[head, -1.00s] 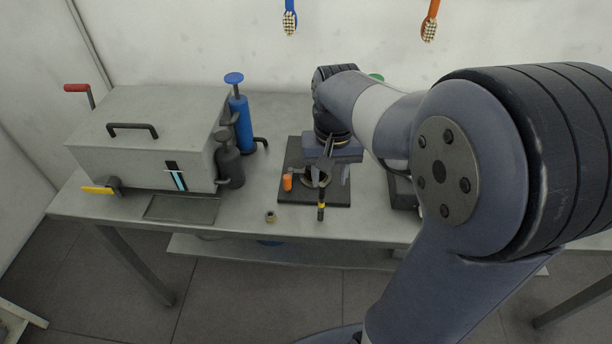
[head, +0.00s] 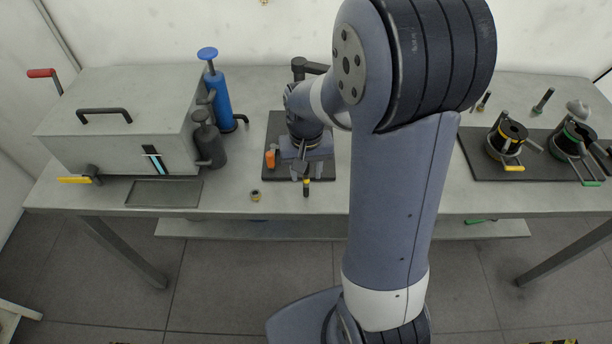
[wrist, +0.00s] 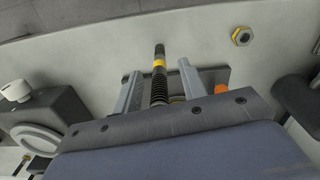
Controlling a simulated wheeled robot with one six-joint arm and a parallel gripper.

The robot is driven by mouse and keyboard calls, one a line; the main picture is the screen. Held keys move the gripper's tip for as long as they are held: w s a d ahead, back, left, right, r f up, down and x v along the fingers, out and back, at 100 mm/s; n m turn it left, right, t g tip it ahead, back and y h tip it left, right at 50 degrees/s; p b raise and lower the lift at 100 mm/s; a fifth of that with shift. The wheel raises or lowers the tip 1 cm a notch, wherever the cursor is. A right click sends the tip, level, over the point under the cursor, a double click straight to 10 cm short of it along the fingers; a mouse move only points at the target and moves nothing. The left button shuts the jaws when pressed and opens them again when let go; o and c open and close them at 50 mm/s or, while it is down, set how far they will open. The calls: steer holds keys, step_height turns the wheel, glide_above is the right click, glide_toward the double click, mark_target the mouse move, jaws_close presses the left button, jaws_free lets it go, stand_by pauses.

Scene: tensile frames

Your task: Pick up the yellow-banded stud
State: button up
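The yellow-banded stud (head: 306,188) is a thin dark threaded rod with a yellow band, at the front edge of a dark mat on the bench. In the wrist view, the stud (wrist: 159,65) lies between my two fingers, with its banded end reaching past their tips. My gripper (wrist: 160,74) is open, with a gap on each side of the stud. In the head view, my gripper (head: 300,176) is over the mat, just behind the stud's banded end. The stud's rear end is hidden by my gripper.
The dark mat (head: 318,170) holds an orange piece (head: 270,159) left of my gripper. A yellowish hex nut (head: 255,195) lies left of the stud. A dark bottle (head: 208,146), blue pump (head: 220,100) and grey box (head: 115,150) stand left. Another mat (head: 480,172) with clamps is right.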

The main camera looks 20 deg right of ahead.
steer(key=shift+f, duration=0.5)
jaws_close()
